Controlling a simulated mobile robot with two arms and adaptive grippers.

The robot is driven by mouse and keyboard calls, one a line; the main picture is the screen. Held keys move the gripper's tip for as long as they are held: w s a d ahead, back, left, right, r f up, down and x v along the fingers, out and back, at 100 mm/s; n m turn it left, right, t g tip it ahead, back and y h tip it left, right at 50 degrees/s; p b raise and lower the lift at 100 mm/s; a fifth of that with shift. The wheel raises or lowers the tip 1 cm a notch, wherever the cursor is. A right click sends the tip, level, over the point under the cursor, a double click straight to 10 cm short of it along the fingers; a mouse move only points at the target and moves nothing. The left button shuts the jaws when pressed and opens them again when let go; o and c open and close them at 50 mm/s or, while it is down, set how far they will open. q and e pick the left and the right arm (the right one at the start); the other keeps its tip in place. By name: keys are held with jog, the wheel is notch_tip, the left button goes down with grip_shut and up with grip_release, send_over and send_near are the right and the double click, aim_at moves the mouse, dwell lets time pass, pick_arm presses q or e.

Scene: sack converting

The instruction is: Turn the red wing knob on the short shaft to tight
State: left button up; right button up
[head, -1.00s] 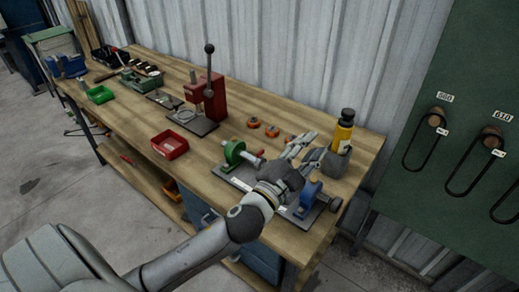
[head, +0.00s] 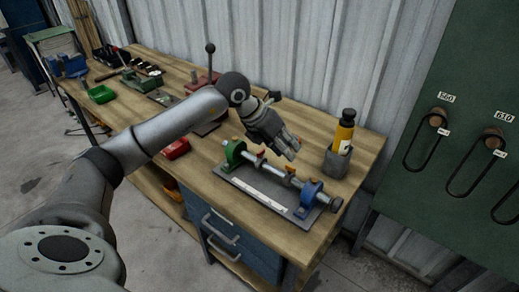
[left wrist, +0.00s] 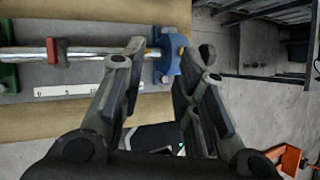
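One pale metal shaft (head: 273,170) runs between a green stand (head: 233,152) and a blue stand (head: 311,193) on a grey base. A small orange-red piece (head: 290,176) is on it towards the blue stand; a similar one (head: 260,159) is nearer the green stand. I cannot tell how tight any knob is. My left gripper (head: 290,150) hovers above and behind the shaft. Its fingers (left wrist: 160,52) are apart and empty. My right gripper is out of view.
A grey holder with a yellow bottle (head: 343,137) stands right of the gripper. A red tray (head: 176,149) and a red press, partly hidden by my arm, are to the left. The corrugated wall (head: 310,60) rises behind the bench. A dark round knob (head: 336,204) ends the shaft.

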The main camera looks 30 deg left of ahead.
aim_at(260, 152)
pick_arm(q)
jog(key=a+r+n+y, duration=0.1)
jog(key=a+y, duration=0.3)
jog(key=a, duration=0.7)
jog(key=shift+g, duration=0.3)
jog(key=p+x, duration=0.1)
jog(key=x, duration=0.2)
jog(key=p+x, duration=0.1)
jog(key=x, duration=0.2)
jog(key=p+x, duration=0.1)
jog(key=x, duration=0.3)
jog(key=shift+s+d+f, duration=0.15)
jog(key=shift+s+d, duration=0.1)
jog(key=shift+c, duration=0.3)
grip_shut()
